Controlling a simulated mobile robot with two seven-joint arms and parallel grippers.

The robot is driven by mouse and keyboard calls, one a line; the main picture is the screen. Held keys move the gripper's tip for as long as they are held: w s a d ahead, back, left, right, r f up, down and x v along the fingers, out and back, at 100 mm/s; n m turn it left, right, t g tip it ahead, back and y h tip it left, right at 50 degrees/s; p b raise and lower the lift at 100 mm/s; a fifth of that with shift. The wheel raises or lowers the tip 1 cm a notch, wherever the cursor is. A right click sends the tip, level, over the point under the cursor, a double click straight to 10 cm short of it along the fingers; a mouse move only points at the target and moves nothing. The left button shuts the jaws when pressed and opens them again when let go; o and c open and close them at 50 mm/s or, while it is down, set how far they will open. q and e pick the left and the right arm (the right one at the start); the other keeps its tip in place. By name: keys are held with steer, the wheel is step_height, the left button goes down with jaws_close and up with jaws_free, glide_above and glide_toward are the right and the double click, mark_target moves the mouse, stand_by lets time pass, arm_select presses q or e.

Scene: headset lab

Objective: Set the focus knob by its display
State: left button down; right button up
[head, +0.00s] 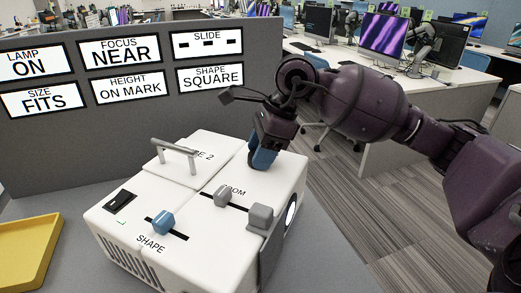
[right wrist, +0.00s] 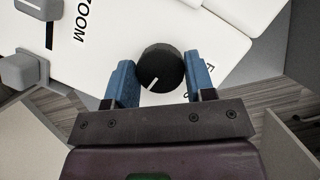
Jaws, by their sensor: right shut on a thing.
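The focus display (head: 119,51) on the grey panel reads NEAR. The focus knob (right wrist: 160,68) is round and black with a white pointer line, on the white machine's top; in the right wrist view the line points down and left. My right gripper (head: 262,158) reaches down to the far right part of the white machine (head: 215,236) and hides the knob in the head view. In the right wrist view its blue fingers (right wrist: 161,80) stand on both sides of the knob, shut on it. My left gripper is not in view.
The machine's top also has a grey zoom slider (head: 223,195), a blue shape slider (head: 163,221), a metal handle (head: 176,155) and a black switch (head: 120,202). A grey block (head: 260,218) is at its right edge. A yellow tray (head: 28,250) lies left. Other displays line the panel.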

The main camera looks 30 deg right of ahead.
steer(key=shift+r+m, duration=0.15)
steer(key=shift+m, duration=0.45)
steer(key=shift+m+t+p, duration=0.5)
steer(key=shift+m, duration=0.2)
steer(key=shift+h, duration=0.3)
steer(key=o, duration=0.9)
